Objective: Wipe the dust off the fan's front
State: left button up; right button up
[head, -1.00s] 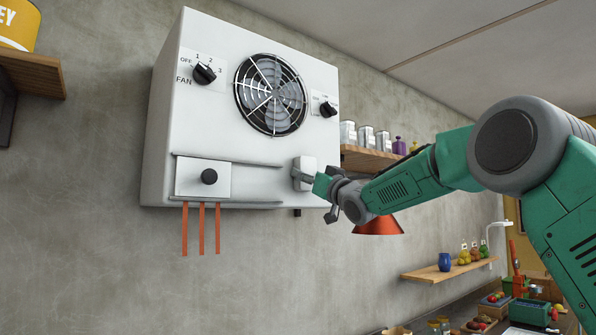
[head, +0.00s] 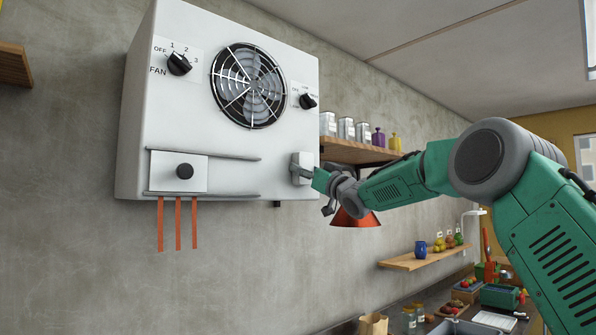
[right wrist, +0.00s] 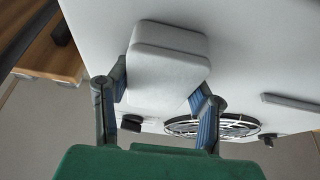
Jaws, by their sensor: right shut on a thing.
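The fan (head: 249,86) is a round black-ringed grille with white spokes, set in the front of a white box (head: 225,135) on the wall. No dust can be made out on it. My right gripper (head: 303,172) is shut on a pale grey-white block (head: 301,163), below and right of the fan at the box's lower right edge. In the right wrist view the block (right wrist: 165,68) sits between the fingers (right wrist: 160,100), with the fan (right wrist: 212,126) lower right. I cannot tell whether the block touches the box. My left gripper is not in view.
The box front carries a fan knob (head: 179,64), another knob (head: 307,101) and a sliding plate (head: 180,172) between rails, with orange strips (head: 178,224) hanging below. A shelf of tins (head: 350,150) and a red-orange cone (head: 354,219) lie near my right arm.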

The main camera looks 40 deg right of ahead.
aim_at(271, 165)
jog(key=shift+w+d+f, duration=0.1)
jog(key=shift+d, duration=0.25)
jog(key=shift+a+f, duration=0.1)
jog(key=shift+a+f+b, duration=0.2)
jog(key=shift+a+b, duration=0.6)
jog(key=shift+b, duration=0.15)
jog(key=shift+s+a+r+b, duration=0.15)
jog(key=shift+a+b, duration=0.5)
jog(key=shift+a, duration=0.75)
jog(key=shift+s+a+r+b, duration=0.15)
jog(key=shift+a+b, duration=0.5)
jog(key=shift+a, duration=0.7)
jog(key=shift+a+f+b, duration=0.15)
jog(key=shift+a+b, duration=0.35)
jog(key=shift+a, duration=0.25)
jog(key=shift+s+a, duration=0.1)
jog(key=shift+a, duration=0.8)
jog(key=shift+b, duration=0.3)
